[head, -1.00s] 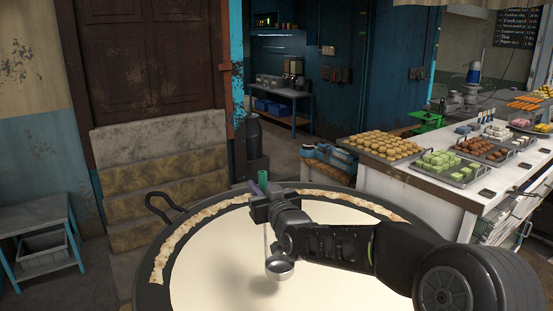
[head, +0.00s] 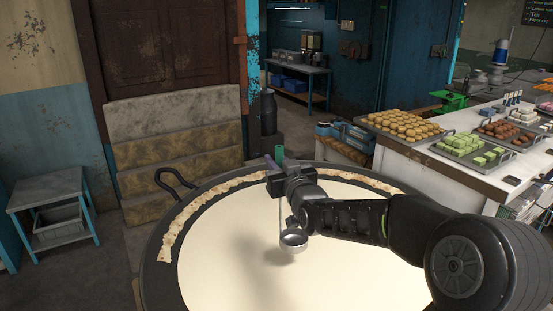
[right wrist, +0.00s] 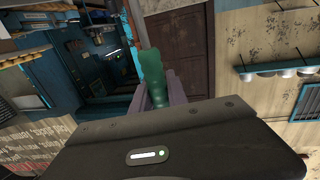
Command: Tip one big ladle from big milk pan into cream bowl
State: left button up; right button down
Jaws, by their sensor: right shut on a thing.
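The big milk pan (head: 330,262) is a wide dark round pan full of cream-coloured milk, with a browned crust along its far inner rim. My right gripper (head: 277,168) is above the pan and shut on the green handle of the ladle (head: 292,240). The ladle hangs down with its metal bowl just above the milk or at its surface; I cannot tell which. In the right wrist view the green ladle handle (right wrist: 158,80) stands between the fingers. The cream bowl cannot be made out. My left gripper is not in view.
A white counter (head: 480,175) with trays of sweets (head: 470,148) stands at the right. The pan's black loop handle (head: 175,182) sticks out at its far left. A small metal table (head: 48,190) is at the left. Stone steps (head: 180,150) are behind.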

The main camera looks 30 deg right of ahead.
notch_tip(320, 180, down, 11)
jog(key=b, duration=1)
dwell(0.8)
notch_tip(320, 180, up, 10)
jog(key=p, duration=0.5)
jog(key=shift+r, duration=0.15)
dwell(0.5)
dwell(0.6)
jog(key=shift+w+a+f+n+p, duration=0.15)
jog(key=shift+a+n+p, duration=0.3)
jog(key=shift+a+p, duration=0.3)
jog(key=shift+w+a+n+p, duration=0.2)
jog(key=shift+a+n+p, duration=0.35)
jog(key=shift+a, duration=0.3)
jog(key=shift+w+a+f+n+p, duration=0.15)
jog(key=shift+a+n+p, duration=0.25)
jog(key=shift+a+p, duration=0.4)
jog(key=shift+a, duration=0.1)
